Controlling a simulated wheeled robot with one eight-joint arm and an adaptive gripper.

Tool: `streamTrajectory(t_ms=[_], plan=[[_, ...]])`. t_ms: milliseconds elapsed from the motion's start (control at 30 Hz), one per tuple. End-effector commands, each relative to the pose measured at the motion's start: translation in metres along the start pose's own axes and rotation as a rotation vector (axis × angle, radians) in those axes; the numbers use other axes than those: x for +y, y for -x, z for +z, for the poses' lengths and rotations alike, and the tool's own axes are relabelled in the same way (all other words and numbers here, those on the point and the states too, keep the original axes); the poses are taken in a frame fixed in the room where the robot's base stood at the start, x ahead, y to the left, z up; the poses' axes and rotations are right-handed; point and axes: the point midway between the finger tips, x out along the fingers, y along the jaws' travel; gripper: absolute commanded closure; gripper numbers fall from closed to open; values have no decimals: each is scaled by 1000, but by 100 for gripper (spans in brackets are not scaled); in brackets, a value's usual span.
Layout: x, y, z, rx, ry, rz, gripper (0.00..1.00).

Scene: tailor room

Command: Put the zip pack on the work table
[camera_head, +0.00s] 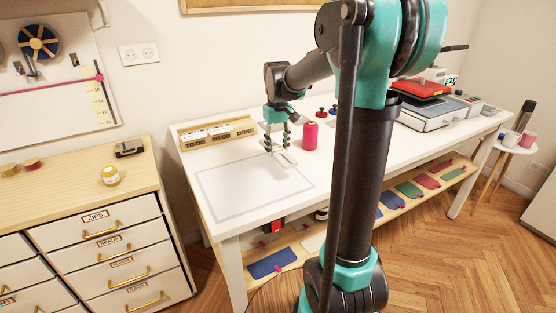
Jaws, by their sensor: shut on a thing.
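The white work table (322,165) runs along the back wall, with a pale grey-outlined mat (232,190) on its left part. My gripper (277,148) is over the table, near the mat's far right corner, with its fingers pointing down. It is shut on a small pale thing, which I take to be the zip pack (284,160). The pack is low, close to the table top. It is too small and pale to tell whether it touches the surface.
A red thread spool (310,136) stands close to the right of my gripper. A machine with a red top (421,89) stands further right. A drawer cabinet (105,235) is at left. The mat is clear.

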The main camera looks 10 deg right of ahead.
Motion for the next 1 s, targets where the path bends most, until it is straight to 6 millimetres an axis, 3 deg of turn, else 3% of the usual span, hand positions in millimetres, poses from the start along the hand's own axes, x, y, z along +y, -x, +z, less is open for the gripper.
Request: streamTrajectory(t_ms=[500,867,900,1000], plan=[[0,-52,0,0,0,0,86],[0,-56,0,0,0,0,86],[0,-56,0,0,0,0,54],[0,-56,0,0,0,0,41]])
